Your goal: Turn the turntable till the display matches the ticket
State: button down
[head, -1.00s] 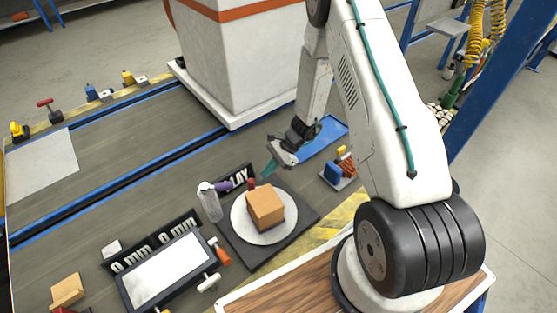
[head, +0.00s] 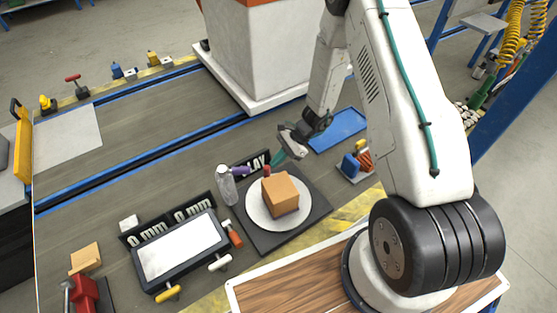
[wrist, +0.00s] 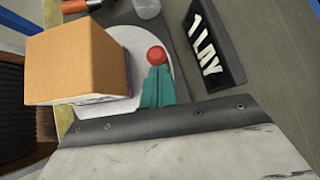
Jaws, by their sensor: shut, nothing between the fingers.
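A red knob (wrist: 156,55) sits at the plate's rim, right at my fingertips. My gripper (head: 276,160) has teal fingers, shut and empty, beside the knob; I cannot tell whether they touch it. A black sign (wrist: 212,45) reads "1 LAY" in the wrist view; in the head view it is partly hidden. No ticket can be made out.
A clear bottle (head: 227,186) and a purple item (head: 241,171) stand close left of the turntable. A white-screened tablet (head: 181,250) lies further left, before signs reading "0 mm". A blue tray (head: 338,130) and a small tool holder (head: 356,167) lie to the right.

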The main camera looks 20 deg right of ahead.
aim_at(266, 166)
jog(key=shift+w+a+n+g+h, duration=0.15)
jog(key=shift+a+n+g, duration=0.45)
jog(key=shift+a+n, duration=0.2)
jog(key=shift+w+a+n+g+h, duration=0.15)
jog(key=shift+a+n+g, duration=0.45)
jog(key=shift+a+n, duration=0.15)
jog(key=shift+s+a+n+g+h, duration=0.2)
jog(key=shift+a+n+g+h, duration=0.5)
jog(key=shift+a+n+g, duration=0.9)
jog(key=shift+s+a+n+g+h, duration=0.3)
jog(key=shift+a+n+h, duration=0.15)
jog(key=shift+a+n, duration=0.3)
jog(key=shift+s+a+n+g+h, duration=0.25)
jog(key=shift+a+n+h, duration=0.2)
jog(key=shift+n, duration=0.45)
jog(key=shift+s+a+n+g+h, duration=0.3)
jog(key=shift+a+n+h, duration=0.1)
jog(key=shift+a+n, duration=0.35)
jog(key=shift+s+a+n+g+h, duration=0.25)
jog(key=shift+s+a+n+h, duration=0.3)
jog(key=shift+n, duration=0.35)
jog(key=shift+s+a+n+g+h, duration=0.2)
jog(key=shift+s+a+n+h, duration=0.35)
jog(key=shift+n, duration=0.3)
